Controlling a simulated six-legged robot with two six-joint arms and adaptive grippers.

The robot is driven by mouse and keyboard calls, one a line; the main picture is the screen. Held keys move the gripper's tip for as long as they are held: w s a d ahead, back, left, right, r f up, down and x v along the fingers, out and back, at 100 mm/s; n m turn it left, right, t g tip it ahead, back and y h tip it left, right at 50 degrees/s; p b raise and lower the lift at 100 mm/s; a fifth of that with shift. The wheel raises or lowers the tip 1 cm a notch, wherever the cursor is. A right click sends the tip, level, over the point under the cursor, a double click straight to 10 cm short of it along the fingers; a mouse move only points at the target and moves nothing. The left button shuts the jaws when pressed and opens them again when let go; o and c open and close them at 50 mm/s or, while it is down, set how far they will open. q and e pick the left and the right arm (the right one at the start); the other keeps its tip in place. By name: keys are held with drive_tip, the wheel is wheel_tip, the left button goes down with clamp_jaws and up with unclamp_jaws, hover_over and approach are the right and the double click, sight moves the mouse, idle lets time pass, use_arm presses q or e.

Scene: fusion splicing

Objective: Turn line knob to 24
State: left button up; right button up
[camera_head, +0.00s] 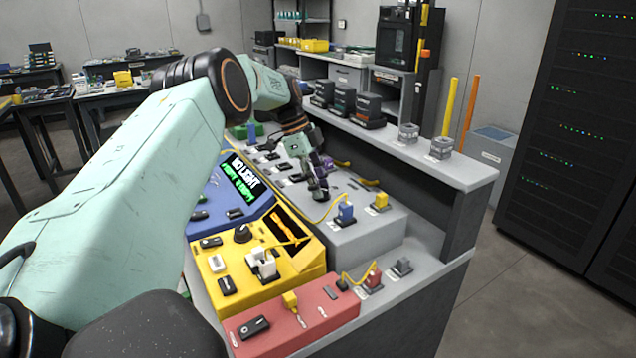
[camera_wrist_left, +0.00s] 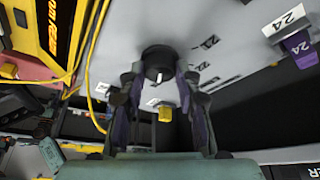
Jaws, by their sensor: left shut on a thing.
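The line knob (camera_wrist_left: 158,60) is black and round, on a light grey panel (camera_wrist_left: 125,40). In the left wrist view a short white mark shows on its lower side. In the head view my left gripper (camera_head: 318,182) reaches down to the grey panel (camera_head: 365,240) and mostly hides the knob. My right gripper is not in view.
A blue plug (camera_head: 345,213) and a yellow plug (camera_head: 381,200) stand close right of my left gripper, with a yellow cable near. A yellow box (camera_head: 225,300), a red box (camera_head: 320,308) and a blue NO LIGHT unit (camera_head: 235,215) are nearer. A raised shelf (camera_head: 440,172) runs behind.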

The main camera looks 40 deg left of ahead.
use_arm(q)
drive_tip(key=shift+d, duration=0.1)
drive_tip(key=o, duration=1.2)
drive_tip(key=shift+w, duration=0.1)
drive_tip(key=shift+c, duration=0.2)
drive_tip(key=v, duration=1.2)
